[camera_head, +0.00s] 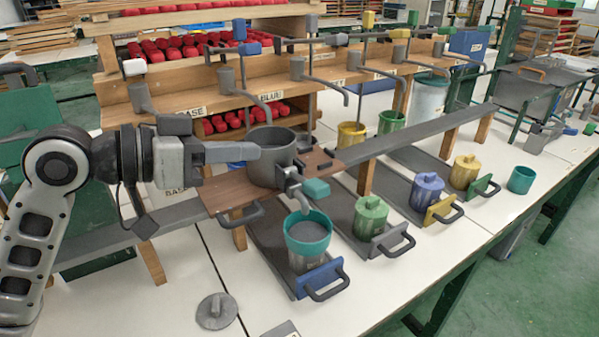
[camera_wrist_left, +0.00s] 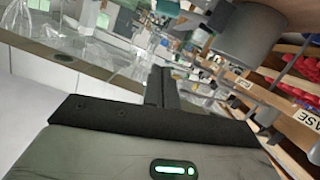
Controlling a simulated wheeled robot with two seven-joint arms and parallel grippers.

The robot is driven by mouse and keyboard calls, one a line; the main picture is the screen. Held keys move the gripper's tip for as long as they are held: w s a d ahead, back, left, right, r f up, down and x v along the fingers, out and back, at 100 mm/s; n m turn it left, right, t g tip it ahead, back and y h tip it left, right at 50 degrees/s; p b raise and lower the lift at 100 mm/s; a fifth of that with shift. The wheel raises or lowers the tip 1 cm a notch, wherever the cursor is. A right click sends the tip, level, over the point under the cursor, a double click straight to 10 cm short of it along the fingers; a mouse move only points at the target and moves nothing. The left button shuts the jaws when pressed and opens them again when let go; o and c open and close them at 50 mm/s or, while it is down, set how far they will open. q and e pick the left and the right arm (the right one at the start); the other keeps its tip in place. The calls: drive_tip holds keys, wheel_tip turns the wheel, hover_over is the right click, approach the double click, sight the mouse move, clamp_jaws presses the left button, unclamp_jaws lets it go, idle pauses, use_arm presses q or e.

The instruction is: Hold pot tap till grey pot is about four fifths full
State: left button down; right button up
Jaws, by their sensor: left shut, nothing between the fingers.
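A large grey pot (camera_head: 274,160) stands on a brown wooden stand; it also shows in the wrist view (camera_wrist_left: 245,40). Its grey tap (camera_head: 290,182) with a teal handle (camera_head: 316,189) sticks out at the front. Below the tap stands a metal can (camera_head: 306,263) with a wide teal collar (camera_head: 308,250); a grey surface shows inside, its exact level unclear. I cannot make out a stream. My left gripper (camera_head: 258,153) is shut and empty, its fingertips at the large pot's left side; contact is unclear. In the wrist view its dark fingers (camera_wrist_left: 160,88) are together. My right gripper is out of view.
The can is on a dark slide with a blue-ended handle (camera_head: 327,282). A grey lid (camera_head: 215,311) lies at the front left. Green (camera_head: 371,215), blue (camera_head: 427,190) and yellow (camera_head: 465,172) lidded pots stand to the right. A wooden rack (camera_head: 205,75) is behind.

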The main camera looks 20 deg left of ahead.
use_arm(q)
drive_tip(key=p, duration=0.1)
hover_over(309, 194)
drive_tip(key=a, duration=0.2)
drive_tip(key=f, duration=0.2)
drive_tip(key=f+m, duration=0.1)
drive_tip(key=f, duration=0.1)
drive_tip(key=d+f+b, duration=0.1)
drive_tip(key=f, duration=0.1)
drive_tip(key=f+m, duration=0.1)
drive_tip(key=f, duration=0.2)
drive_tip(key=shift+s+d+m+t+y+b, duration=0.15)
drive_tip(key=shift+s+m+t+y+b, duration=0.15)
drive_tip(key=shift+s+t+y, duration=0.1)
drive_tip(key=shift+s+d+f+m+y, duration=0.15)
drive_tip(key=shift+f+m+y, duration=0.35)
drive_tip(key=shift+m, duration=0.3)
drive_tip(key=shift+f, duration=0.1)
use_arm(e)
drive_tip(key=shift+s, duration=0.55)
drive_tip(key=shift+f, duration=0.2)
